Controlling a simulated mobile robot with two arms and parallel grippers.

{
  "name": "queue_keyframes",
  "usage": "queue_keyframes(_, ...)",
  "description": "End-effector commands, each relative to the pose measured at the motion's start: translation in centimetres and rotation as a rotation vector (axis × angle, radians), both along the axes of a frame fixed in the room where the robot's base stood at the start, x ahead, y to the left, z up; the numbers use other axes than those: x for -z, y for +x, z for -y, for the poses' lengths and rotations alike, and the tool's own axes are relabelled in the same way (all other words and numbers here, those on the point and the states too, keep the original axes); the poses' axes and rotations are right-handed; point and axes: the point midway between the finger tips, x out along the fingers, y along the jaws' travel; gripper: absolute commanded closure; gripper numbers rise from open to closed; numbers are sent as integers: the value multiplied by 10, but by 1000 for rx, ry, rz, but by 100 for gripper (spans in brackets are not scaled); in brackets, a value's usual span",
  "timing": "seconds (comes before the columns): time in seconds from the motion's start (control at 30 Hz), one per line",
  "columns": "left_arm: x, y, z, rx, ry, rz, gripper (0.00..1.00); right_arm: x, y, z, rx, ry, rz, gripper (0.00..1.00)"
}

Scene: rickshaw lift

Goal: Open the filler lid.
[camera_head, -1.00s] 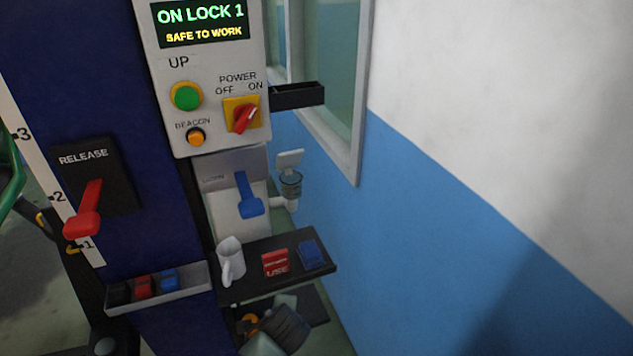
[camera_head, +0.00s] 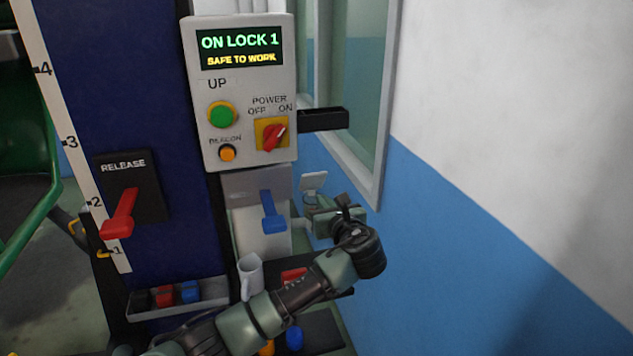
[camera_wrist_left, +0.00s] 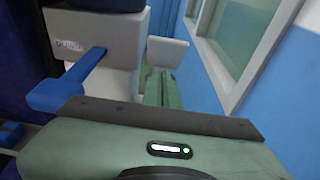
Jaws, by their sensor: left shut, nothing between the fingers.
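The filler lid (camera_head: 313,181) is a small pale flap beside the white pump unit with a blue lever (camera_head: 270,212). It stands raised, tilted up at the back of the filler. It also shows in the wrist view as a pale plate (camera_wrist_left: 167,51). My left gripper (camera_head: 318,212) is shut and empty, just below the lid and to the right of the blue lever. It hides the filler cup in the head view. Whether the gripper touches the lid or cup I cannot tell. My right gripper is not in view.
A grey control box (camera_head: 238,145) hangs above, with a black bracket (camera_head: 324,118) sticking out right. Below are a shelf with a white mug (camera_head: 250,277) and a red box (camera_head: 294,275), partly behind my arm. The blue wall (camera_head: 440,250) is close on the right.

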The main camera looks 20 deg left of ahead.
Motion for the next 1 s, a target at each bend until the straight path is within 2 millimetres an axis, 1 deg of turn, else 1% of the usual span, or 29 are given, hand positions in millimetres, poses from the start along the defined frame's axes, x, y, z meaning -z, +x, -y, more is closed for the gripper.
queue_keyframes(0.03, 1, 9, -8, -4, 2, -2, 100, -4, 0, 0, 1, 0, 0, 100)
queue_keyframes(0.17, 6, 30, -22, -4, 0, -1, 100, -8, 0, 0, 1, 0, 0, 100)
queue_keyframes(0.2, -2, 35, -25, -3, -2, 2, 100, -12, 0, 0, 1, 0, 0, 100)
queue_keyframes(0.23, -6, 38, -26, -2, -2, 2, 100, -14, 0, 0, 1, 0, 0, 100)
queue_keyframes(0.4, -13, 51, -35, -1, -3, 1, 100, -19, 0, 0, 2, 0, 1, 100)
queue_keyframes(0.57, -15, 55, -37, 1, -3, 0, 100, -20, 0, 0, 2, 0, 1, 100)
queue_keyframes(1.0, -17, 56, -38, 1, -3, 0, 100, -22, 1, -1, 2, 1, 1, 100)
